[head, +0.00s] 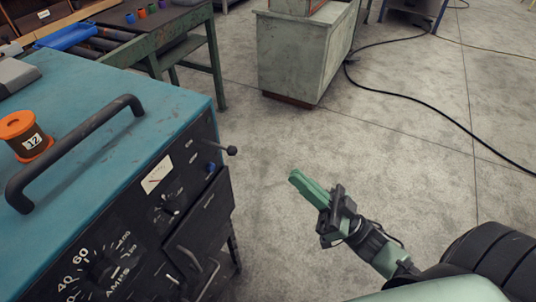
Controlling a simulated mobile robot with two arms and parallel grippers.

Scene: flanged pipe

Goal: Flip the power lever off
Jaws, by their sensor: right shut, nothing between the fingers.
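A blue-topped welding machine (150,100) with a black front panel stands at the left. A short lever with a dark ball knob (231,150) sticks out from the panel's upper right corner; it looks like the power lever. My right gripper (297,180) has green fingers and is shut and empty. It is over the floor, to the right of the lever and clearly apart from it, with its fingers pointing up-left. My left gripper is not in view.
A black handle (75,150) and an orange spool (24,135) are on the machine's top. The panel carries dials and a dark box (200,230). A green workbench (150,45) and a grey cabinet (300,55) stand behind. A black cable (430,105) crosses the otherwise clear floor.

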